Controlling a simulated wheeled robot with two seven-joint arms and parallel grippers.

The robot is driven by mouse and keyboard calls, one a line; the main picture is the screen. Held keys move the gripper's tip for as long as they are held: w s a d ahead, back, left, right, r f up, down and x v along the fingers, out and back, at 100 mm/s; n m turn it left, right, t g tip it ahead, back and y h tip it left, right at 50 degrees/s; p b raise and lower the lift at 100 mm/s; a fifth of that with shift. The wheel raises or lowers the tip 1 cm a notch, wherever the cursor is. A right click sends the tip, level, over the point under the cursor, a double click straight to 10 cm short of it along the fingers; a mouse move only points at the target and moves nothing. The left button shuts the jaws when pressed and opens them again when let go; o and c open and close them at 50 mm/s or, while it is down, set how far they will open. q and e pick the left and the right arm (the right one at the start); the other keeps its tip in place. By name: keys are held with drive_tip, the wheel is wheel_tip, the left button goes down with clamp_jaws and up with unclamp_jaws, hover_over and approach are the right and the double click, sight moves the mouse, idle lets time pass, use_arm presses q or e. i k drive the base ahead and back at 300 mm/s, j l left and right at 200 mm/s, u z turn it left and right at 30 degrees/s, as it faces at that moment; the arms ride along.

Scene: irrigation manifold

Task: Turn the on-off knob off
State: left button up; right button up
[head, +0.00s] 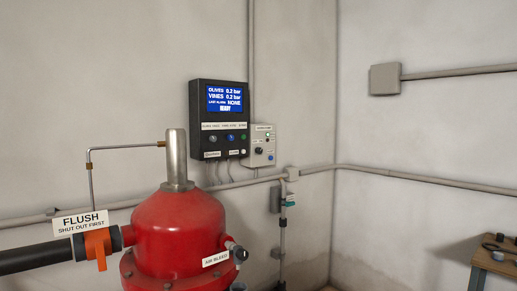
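A dark control box (218,122) hangs on the back wall, with a lit blue screen (225,98) reading "OLIVES 0.2 bar", "VINES 0.2 bar", "LAST ALARM NONE" and "READY". Below the screen sits a row of small round controls (229,138) with labels too small to read. A small light grey box (262,145) to its right carries a black knob (258,151), a blue button (271,157) and a small indicator. I cannot tell which control is the on-off knob, nor its setting. Neither of my grippers is in view.
A red filter vessel (178,235) stands in front, below the control box. An orange valve handle (98,245) on a black pipe (35,257) is at its left, under a "FLUSH" sign (81,223). A wooden table (490,262) is at the right. Grey conduit runs along the walls.

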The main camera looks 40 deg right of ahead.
sight(257, 150)
drive_tip(key=z, duration=1.25)
drive_tip(key=i+l+z, duration=0.1)
drive_tip(key=i+l, duration=0.35)
drive_tip(key=i, duration=0.15)
